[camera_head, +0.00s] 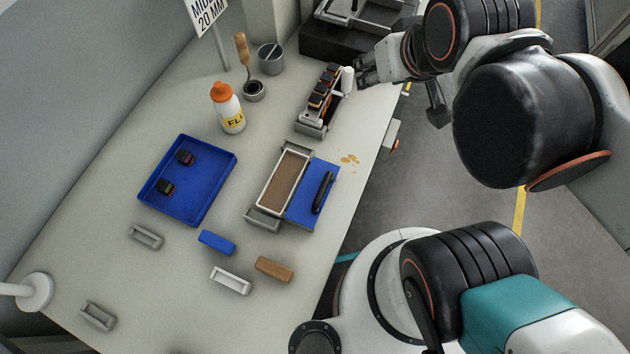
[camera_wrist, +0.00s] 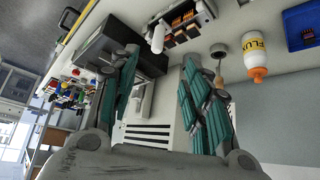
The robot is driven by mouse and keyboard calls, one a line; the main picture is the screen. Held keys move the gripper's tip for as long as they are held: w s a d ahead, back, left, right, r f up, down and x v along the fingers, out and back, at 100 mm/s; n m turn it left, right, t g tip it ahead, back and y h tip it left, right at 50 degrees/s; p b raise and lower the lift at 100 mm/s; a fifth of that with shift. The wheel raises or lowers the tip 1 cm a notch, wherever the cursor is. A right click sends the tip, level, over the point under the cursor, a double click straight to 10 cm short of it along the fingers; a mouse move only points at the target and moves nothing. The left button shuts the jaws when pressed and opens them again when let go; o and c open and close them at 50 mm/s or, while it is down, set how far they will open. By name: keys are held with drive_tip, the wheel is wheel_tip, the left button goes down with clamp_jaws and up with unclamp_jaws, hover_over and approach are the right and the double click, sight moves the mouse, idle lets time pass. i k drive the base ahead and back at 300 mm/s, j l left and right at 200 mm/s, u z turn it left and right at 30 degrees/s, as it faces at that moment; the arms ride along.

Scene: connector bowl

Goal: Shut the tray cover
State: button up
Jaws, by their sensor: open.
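A grey-framed tray (camera_head: 262,219) with a brown inside lies near the right side of the table. Its blue cover (camera_head: 299,210) lies folded open to the right of the brown inside, with a black bar handle (camera_head: 322,191) on it. My gripper (camera_head: 362,76) is open and empty near the table's far right edge, well beyond the tray. It is close to a white cylinder (camera_head: 347,80) on a metal holder (camera_head: 309,129) of black and orange parts. In the wrist view my gripper's fingers (camera_wrist: 165,82) are spread apart; the tray and cover do not show there.
A blue bin (camera_head: 205,206) with two dark connectors stands to the left. Small blocks, including a brown one (camera_head: 274,269), lie in front. A black machine (camera_head: 330,42) stands at the back.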

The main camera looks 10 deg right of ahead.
sight(306, 206)
drive_tip(key=k+j, duration=0.15)
drive_tip(key=k, duration=0.25)
drive_tip(key=k+j, duration=0.15)
drive_tip(key=k, duration=0.25)
drive_tip(key=k+j, duration=0.1)
drive_tip(key=k, duration=0.25)
drive_tip(key=k+l+u, duration=0.25)
drive_tip(key=i+j+z, duration=0.25)
